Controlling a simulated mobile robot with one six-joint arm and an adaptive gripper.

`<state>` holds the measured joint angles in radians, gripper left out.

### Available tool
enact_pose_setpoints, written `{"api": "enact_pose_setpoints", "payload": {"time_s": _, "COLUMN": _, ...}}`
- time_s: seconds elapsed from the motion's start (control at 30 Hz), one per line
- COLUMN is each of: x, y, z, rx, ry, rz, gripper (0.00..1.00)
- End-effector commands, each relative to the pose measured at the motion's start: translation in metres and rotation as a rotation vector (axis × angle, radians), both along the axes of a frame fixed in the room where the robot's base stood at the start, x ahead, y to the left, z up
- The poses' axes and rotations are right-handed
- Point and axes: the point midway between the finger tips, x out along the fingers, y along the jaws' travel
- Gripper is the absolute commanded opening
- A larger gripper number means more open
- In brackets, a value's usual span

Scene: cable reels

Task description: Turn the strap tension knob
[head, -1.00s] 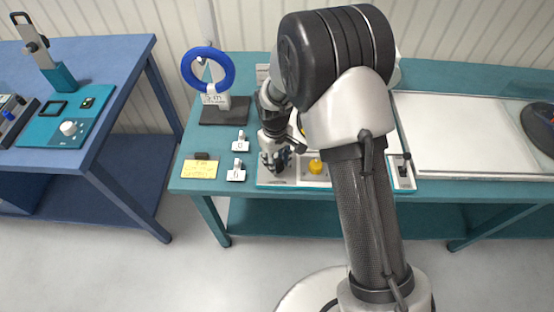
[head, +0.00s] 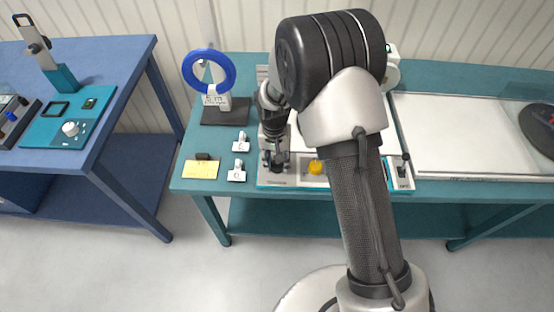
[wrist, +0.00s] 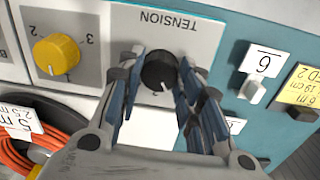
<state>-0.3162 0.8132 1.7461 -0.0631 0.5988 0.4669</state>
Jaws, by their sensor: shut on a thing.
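The black tension knob (wrist: 159,71) sits on a light grey panel (wrist: 203,36) under the printed word TENSION in the wrist view. My gripper (wrist: 156,80) has its two fingers on either side of the knob and is shut on it. In the head view my gripper (head: 277,160) points down at the front left of the machine on the teal bench. The knob's lower edge and most of its scale are hidden by the fingers.
A yellow knob (wrist: 56,54) is beside it, also in the head view (head: 316,167). Numbered tags (head: 237,171), a yellow note (head: 201,169) and a blue ring on a stand (head: 209,70) are left of the machine. A white board (head: 455,135) lies right.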

Motion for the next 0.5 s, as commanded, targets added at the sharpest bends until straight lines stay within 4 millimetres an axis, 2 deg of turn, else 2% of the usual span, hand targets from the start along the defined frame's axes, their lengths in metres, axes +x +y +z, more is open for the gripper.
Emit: {"api": "enact_pose_setpoints", "payload": {"time_s": 0.5, "x": 0.0009, "y": 0.0002, "z": 0.0006, "rx": 0.001, "ry": 0.000, "rz": -0.491, "gripper": 0.09}}
